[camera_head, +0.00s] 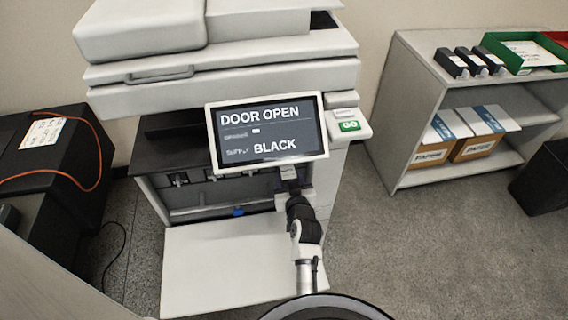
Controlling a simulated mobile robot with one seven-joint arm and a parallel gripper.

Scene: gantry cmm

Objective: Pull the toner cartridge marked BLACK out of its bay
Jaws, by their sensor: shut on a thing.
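The printer (265,75) stands with its front door (225,270) folded down flat, and its screen (267,130) reads DOOR OPEN and BLACK. Several dark toner cartridges sit in a row in the open bay below the screen, partly in shadow. My gripper (291,186) is at the right end of the row, under the screen's lower right corner. It is shut on the rightmost toner cartridge (288,173), whose pale end label is too small to read. The screen and gripper hide part of this cartridge, and I cannot tell how far it sticks out.
A shelf (420,95) at right holds dark boxes, a green tray (525,52) and paper boxes. A black cabinet (60,190) with an orange cable stands left. Floor right of the door is clear.

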